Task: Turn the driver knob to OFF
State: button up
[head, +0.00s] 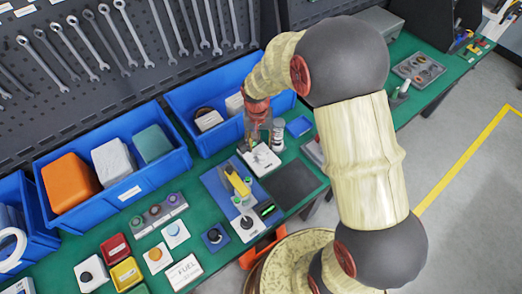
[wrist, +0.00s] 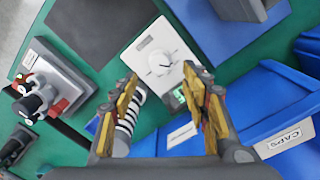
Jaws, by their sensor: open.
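A white box with a pale round knob (wrist: 160,62), which looks like the driver knob, lies beyond my fingertips in the wrist view. A dark pointer mark shows on the knob, but its label is too small to read. A small green-lit patch shows on the box beside my right-hand finger. In the head view the white box (head: 262,161) sits on the green bench below my gripper (head: 258,128). My gripper (wrist: 160,76) is open and empty, its fingers on either side of the knob in the wrist view and apparently above it.
A ribbed cylinder (wrist: 131,118) stands close by my left-hand finger. A blue test fixture (head: 215,184) with a yellow part is in front of the white box. Blue bins (head: 180,165) line the back. A dark mat (head: 291,184) lies to the right.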

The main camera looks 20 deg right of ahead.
jog(key=shift+a+r, duration=0.1)
jog(key=shift+r, duration=2.15)
jog(key=s+r+n+t+b, duration=0.1)
jog(key=s+r+n+t, duration=0.3)
jog(key=s+r, duration=1.7)
jog(key=shift+s+d+r+t+y+b, duration=0.35)
jog(key=shift+s+t, duration=0.15)
jog(key=shift+t, duration=0.3)
